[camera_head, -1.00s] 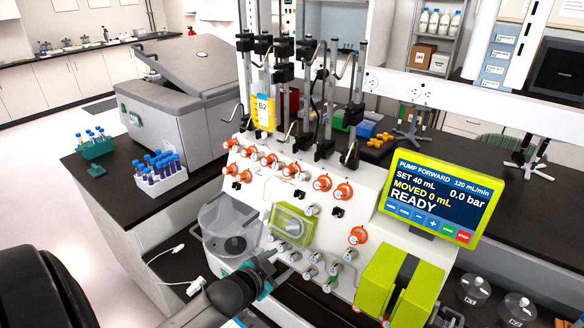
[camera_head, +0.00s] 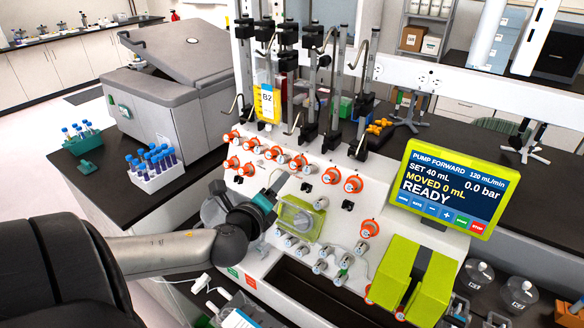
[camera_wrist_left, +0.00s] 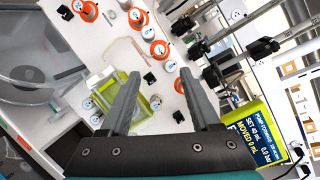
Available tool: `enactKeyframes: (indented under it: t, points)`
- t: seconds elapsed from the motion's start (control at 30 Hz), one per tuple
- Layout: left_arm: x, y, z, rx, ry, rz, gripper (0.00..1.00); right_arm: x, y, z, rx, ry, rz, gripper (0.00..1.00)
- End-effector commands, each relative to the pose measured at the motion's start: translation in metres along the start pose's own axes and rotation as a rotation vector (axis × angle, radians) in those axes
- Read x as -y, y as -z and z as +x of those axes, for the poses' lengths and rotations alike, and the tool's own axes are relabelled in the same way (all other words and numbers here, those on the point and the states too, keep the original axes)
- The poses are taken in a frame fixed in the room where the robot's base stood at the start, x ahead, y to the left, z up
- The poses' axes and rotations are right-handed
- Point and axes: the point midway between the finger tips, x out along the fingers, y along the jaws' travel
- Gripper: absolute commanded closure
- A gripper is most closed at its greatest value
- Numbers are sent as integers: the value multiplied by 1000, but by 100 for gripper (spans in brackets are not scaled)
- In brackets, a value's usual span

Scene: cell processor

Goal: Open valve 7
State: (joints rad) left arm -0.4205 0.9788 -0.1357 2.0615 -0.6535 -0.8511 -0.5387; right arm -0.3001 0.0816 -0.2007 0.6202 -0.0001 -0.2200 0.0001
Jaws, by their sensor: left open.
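Several valves with orange collars and pale numbered caps sit on the sloping white panel. One group is at the upper left of the panel (camera_head: 277,153); others are the upper right valve (camera_head: 353,184) and the one below it (camera_head: 369,229). I cannot read which is valve 7. My left gripper (camera_head: 273,184) is just below the upper left group, partly hiding the panel. In the left wrist view its open fingers (camera_wrist_left: 160,76) have nothing between them; orange valves (camera_wrist_left: 160,50) show beyond the tips. My right gripper is not in view.
A clear yellow-green housing (camera_head: 298,217) and several grey knobs (camera_head: 320,267) lie just below and right of the gripper. Upright poles with black clamps (camera_head: 310,90) stand behind the valves. A pump screen (camera_head: 442,187) reading READY is at the right.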

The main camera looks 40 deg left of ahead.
Motion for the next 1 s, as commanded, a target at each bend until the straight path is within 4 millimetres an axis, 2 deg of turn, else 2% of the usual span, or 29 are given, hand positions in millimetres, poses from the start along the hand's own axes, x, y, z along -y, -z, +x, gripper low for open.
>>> enactKeyframes:
  t: [0.7,1.0]
  points:
    - [0,0,89,1,-1,-5,37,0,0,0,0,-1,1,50]
    - [-1,1,117,-1,-2,-4,37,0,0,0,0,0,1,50]
